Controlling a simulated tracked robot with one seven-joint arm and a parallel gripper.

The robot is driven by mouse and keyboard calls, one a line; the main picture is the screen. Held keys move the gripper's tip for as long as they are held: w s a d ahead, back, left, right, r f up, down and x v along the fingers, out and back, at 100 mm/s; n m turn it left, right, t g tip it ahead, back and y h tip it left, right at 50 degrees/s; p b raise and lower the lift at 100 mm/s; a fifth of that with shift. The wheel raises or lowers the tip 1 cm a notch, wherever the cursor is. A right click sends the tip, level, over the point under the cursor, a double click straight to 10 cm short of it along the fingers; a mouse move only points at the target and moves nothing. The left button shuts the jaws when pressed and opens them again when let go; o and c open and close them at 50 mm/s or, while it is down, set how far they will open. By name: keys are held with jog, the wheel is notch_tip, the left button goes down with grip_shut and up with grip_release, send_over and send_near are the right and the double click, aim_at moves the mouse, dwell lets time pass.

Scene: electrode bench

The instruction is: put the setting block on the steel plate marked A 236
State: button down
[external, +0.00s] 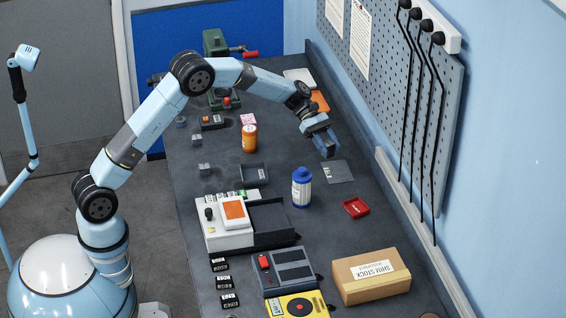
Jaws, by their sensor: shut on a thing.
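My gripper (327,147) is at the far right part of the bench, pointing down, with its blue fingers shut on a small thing. The held thing is mostly hidden by the fingers; I take it for the setting block, but its shape is not clear. A flat grey steel plate (342,174) with a pale marking at its left edge lies just in front of and below the gripper. The marking is too small to read surely as A 236. The fingertips are close to the plate's back edge; I cannot tell whether the held thing touches anything.
A blue-and-white bottle (301,190) stands left of the plate, and a red tray (356,208) lies in front of it. A dark tray (254,174), an orange jar (249,138) and small grey blocks (204,169) are farther left. A cardboard box (371,278) stands nearer. Pegboard wall at right.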

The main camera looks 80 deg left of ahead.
jog(key=w+f, duration=0.4)
jog(key=shift+a+f, duration=0.15)
jog(key=shift+f, duration=1.75)
jog(key=c, duration=0.6)
grip_release()
